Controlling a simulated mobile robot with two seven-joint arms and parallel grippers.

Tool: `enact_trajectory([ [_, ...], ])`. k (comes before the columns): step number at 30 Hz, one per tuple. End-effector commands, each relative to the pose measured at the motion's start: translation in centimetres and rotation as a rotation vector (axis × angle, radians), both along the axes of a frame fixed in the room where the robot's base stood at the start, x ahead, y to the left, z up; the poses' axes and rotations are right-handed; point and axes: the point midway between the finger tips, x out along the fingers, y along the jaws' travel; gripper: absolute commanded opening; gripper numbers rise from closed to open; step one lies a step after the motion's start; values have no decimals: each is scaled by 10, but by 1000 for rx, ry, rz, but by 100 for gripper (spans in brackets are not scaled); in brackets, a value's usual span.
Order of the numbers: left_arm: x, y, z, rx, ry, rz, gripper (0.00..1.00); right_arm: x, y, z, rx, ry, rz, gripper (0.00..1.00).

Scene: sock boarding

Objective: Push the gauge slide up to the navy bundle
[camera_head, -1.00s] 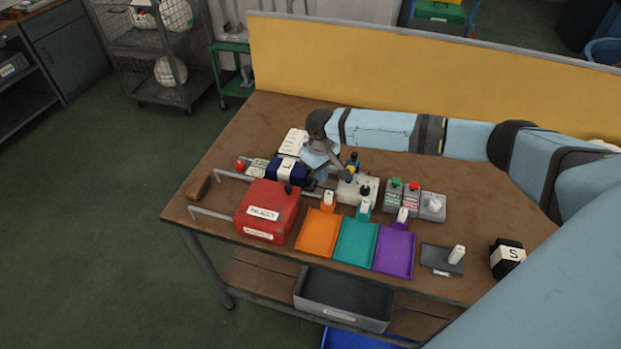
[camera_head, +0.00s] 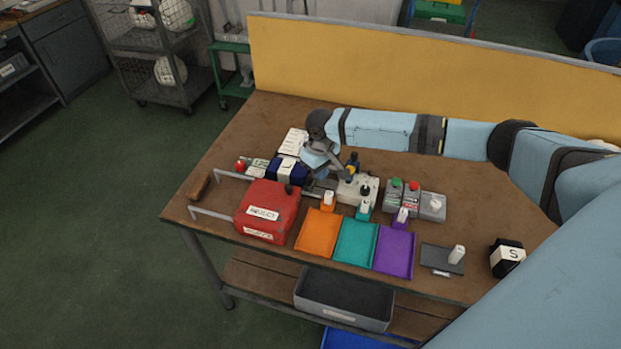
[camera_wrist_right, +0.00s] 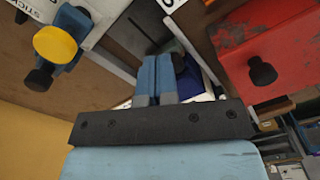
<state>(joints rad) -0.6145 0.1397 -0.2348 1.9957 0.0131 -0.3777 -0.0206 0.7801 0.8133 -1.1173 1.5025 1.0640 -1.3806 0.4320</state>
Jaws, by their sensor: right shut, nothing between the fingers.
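The navy bundle (camera_head: 283,168) with a white band lies at the left of the bench behind the red box. In the right wrist view its navy side (camera_wrist_right: 212,84) shows just right of my fingers. My right gripper (camera_wrist_right: 158,60) is shut and empty, its two blue fingers together. In the head view it points down just right of the bundle (camera_head: 325,174). A grey rail (camera_wrist_right: 181,38) with a black knob (camera_wrist_right: 178,62) beside my fingertips appears to be the gauge and its slide. My fingers partly hide it, so contact with the bundle cannot be told. My left gripper is out of view.
A red reject box (camera_head: 267,210) stands close in front. Orange (camera_head: 318,232), teal (camera_head: 355,243) and purple (camera_head: 394,254) trays line the front. A pale block with knobs (camera_head: 350,190) is to the right. A yellow panel (camera_head: 420,80) closes the back.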

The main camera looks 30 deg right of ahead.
Motion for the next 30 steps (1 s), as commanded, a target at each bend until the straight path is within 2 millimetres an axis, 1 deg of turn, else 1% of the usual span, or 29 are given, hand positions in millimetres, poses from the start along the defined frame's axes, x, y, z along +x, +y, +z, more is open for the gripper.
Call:
enact_trajectory([
  [10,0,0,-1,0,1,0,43,0,0,-2,0,0,0,0],
  [25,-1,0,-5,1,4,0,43,0,0,-22,0,1,-1,0],
  [30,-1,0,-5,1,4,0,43,-1,0,-25,-2,4,0,0],
])
